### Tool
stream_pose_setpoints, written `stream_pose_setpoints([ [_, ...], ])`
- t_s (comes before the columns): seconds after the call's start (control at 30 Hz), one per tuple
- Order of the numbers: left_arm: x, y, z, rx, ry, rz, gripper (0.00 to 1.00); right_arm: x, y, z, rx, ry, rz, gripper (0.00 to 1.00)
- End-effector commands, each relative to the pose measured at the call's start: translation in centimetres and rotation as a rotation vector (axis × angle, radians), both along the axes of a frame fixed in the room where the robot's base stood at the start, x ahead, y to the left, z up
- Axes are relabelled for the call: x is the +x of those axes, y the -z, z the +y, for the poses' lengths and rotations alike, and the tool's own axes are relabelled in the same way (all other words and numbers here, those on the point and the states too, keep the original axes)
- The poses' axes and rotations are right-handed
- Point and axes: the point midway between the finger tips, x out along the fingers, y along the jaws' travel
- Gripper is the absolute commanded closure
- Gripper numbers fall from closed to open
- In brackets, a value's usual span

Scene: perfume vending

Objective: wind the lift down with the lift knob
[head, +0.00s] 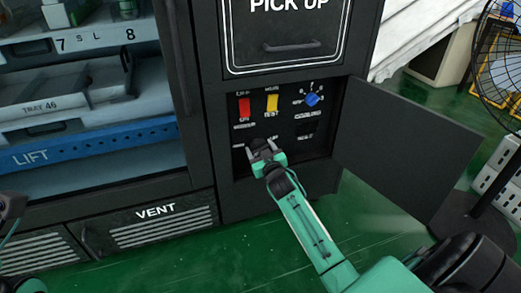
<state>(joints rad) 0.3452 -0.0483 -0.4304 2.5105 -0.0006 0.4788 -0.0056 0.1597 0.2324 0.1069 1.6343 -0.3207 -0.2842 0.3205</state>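The blue lift platform (95,145), marked LIFT, sits low behind the opening on the left, below a shelf marked TRAY 46. The control panel (242,122) is exposed in the recess at right. It has a blue knob (312,99) with marks around it at the upper right; I cannot read its label. My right gripper (262,147) is at the lower left of the panel, below the red and yellow switches and apart from the blue knob. Its fingers hide that part of the panel, so I cannot tell whether they hold a control there. Part of my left arm shows at the left edge.
A red switch (244,109) and a yellow switch (272,103) are on the panel. The dark panel door (405,145) hangs open to the right. The PICK UP hatch (290,47) is above. A fan stands at the far right. Green floor is clear in front.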

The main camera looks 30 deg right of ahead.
Motion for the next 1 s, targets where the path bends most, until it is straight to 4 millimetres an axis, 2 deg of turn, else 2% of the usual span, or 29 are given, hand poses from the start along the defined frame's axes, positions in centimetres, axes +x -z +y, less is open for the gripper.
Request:
stream_pose_setpoints([
  [0.03,0.0,0.0,0.0,0.0,0.0,0.0,0.64,0.0,0.0,0.0,0.0,-0.001,0.0,0.48],
  [0.1,0.0,0.0,0.0,0.0,0.0,0.0,0.64,0.0,0.0,0.0,0.0,-0.001,0.0,0.58],
  [0.47,-0.1,-0.6,0.0,-0.003,-0.001,-0.003,0.64,0.0,-0.2,0.1,-0.052,-0.001,0.013,0.58],
  [0.6,0.1,-0.5,-0.1,0.014,-0.005,0.011,0.64,0.0,-0.3,0.1,-0.129,-0.001,0.033,0.58],
  [0.7,0.3,0.5,-0.5,0.038,-0.003,0.039,0.64,0.0,-0.3,0.1,-0.202,-0.001,0.051,0.58],
  [1.0,1.1,1.1,1.1,0.017,-0.049,0.09,0.64,0.0,-0.2,0.2,-0.474,-0.001,0.116,0.58],
])
